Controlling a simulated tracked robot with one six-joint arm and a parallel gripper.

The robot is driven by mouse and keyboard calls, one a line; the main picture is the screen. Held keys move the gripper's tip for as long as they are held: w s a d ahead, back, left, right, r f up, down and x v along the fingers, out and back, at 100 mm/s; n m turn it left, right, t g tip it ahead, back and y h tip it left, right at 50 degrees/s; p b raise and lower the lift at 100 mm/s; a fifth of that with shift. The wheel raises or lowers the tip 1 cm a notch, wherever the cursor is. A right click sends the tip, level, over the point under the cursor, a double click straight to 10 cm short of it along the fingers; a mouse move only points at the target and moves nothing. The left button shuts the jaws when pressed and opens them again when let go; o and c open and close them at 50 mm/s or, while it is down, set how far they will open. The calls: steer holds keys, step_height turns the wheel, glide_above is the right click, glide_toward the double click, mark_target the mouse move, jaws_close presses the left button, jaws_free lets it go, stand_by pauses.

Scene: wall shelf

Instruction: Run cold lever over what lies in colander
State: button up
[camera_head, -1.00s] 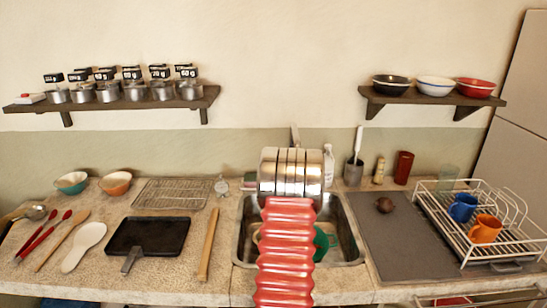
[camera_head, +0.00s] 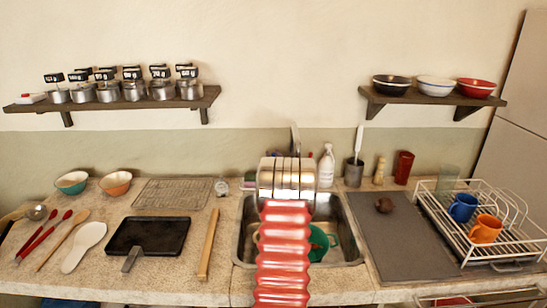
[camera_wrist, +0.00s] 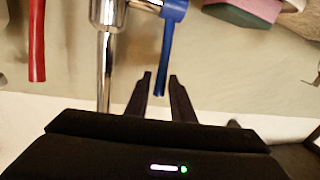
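In the wrist view the blue cold lever (camera_wrist: 168,50) hangs from a chrome tap body (camera_wrist: 108,12). My gripper (camera_wrist: 161,76) is open, its two dark fingers on either side of the lever's lower end in the picture. Narrow gaps show between lever and fingers, and I see no contact. A red bar (camera_wrist: 36,40), perhaps the hot lever, shows at the left. In the head view the green colander (camera_head: 319,243) is in the sink (camera_head: 354,252), partly hidden behind my red arm. I cannot make out its contents. My gripper is hidden there.
A white bottle (camera_head: 327,165) and a grey utensil holder (camera_head: 353,173) stand behind the sink. A black pan (camera_head: 148,236) lies left of the sink.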

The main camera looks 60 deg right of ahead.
jaws_close()
stand_by(0.3)
